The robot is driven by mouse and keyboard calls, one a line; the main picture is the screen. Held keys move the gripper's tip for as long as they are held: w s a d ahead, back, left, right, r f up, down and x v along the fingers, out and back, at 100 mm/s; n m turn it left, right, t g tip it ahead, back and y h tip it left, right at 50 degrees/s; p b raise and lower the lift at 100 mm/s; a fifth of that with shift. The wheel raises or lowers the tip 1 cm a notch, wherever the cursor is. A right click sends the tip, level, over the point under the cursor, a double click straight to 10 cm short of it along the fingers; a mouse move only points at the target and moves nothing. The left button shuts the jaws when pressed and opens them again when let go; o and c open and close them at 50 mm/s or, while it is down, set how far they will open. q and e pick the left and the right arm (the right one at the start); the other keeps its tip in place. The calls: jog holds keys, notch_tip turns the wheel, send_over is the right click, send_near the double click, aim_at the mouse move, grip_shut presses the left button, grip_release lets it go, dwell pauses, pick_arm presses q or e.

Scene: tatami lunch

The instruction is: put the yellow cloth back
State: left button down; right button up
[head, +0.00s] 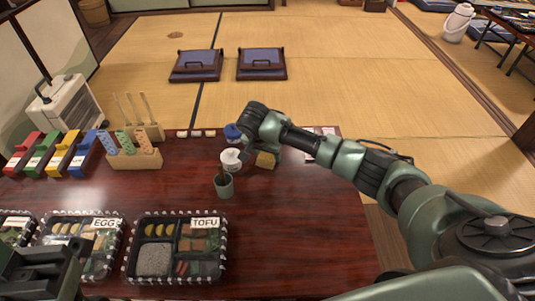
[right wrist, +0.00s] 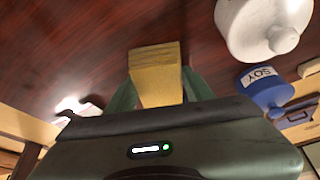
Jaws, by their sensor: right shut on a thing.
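The yellow cloth (head: 265,160) is a small folded block near the far right part of the dark red table. It also shows in the right wrist view (right wrist: 156,75), between the green fingers. My right gripper (head: 264,152) is shut on the cloth; its fingers are mostly hidden in the head view. I cannot tell whether the cloth touches the table. My left gripper (head: 42,268) shows as a dark shape at the lower left, over the boxes; I cannot tell whether it is open.
A white pot (head: 231,161), a blue SOY pot (head: 232,132) and a green cup (head: 223,187) stand left of the cloth. Boxes marked EGG (head: 118,240) and TOFU (head: 137,270) lie at the front.

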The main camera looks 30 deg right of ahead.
jog(key=shift+f, duration=0.1)
jog(key=o, duration=1.3)
